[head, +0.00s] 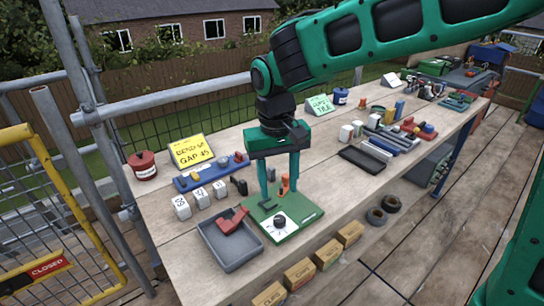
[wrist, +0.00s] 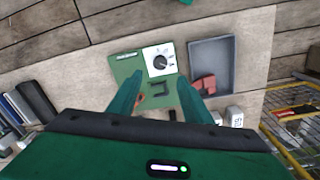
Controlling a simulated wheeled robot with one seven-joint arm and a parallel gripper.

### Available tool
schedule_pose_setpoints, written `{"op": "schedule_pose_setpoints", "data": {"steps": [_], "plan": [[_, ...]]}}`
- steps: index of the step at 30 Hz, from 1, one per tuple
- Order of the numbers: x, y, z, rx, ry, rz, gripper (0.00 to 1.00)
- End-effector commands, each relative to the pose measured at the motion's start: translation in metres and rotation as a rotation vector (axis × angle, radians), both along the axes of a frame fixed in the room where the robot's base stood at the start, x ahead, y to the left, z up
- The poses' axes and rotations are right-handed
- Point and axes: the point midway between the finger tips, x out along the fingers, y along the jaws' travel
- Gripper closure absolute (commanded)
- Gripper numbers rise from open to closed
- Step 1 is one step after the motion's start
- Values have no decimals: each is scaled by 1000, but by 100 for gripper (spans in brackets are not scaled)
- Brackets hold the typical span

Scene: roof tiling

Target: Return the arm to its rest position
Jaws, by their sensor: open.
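My green arm reaches in from the upper right in the head view. My gripper (head: 279,190) points down over the green board (head: 301,222) on the wooden workbench (head: 184,243). Its two fingers are apart with nothing between them. In the wrist view my gripper (wrist: 162,97) also shows open, above the board (wrist: 125,68). The board carries a white dial plate with a black knob (wrist: 160,62), a black bracket (wrist: 158,87) and an orange piece (head: 285,184). I cannot tell the exact height of the fingertips above the board.
A grey tray (head: 221,246) with a red part (head: 232,221) lies left of the board. White numbered blocks (head: 182,207), a blue holder (head: 190,183) and a yellow sign (head: 191,151) stand behind. Scaffold poles (head: 180,103) and a yellow gate (head: 92,232) border the left side.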

Motion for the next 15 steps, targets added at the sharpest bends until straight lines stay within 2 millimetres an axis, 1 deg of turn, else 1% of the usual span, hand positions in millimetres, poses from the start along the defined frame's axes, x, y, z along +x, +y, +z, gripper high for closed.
{"op": "schedule_pose_setpoints", "data": {"steps": [2, 5, 8, 9, 10, 11, 12, 13, 14, 15], "plan": [[0, -4, 0, -2, -2, -7, 55], [3, -28, 3, -10, -7, -42, 55], [1, -75, 8, -24, -16, -114, 55], [-1, -99, 10, -31, -18, -152, 55], [-4, -119, 11, -35, -20, -183, 55], [-9, -138, 12, -39, -21, -213, 55], [-16, -164, 14, -43, -22, -257, 55], [-23, -182, 15, -44, -23, -288, 55], [-30, -201, 15, -46, -21, -322, 55], [-42, -224, 15, -46, -20, -365, 55]]}}
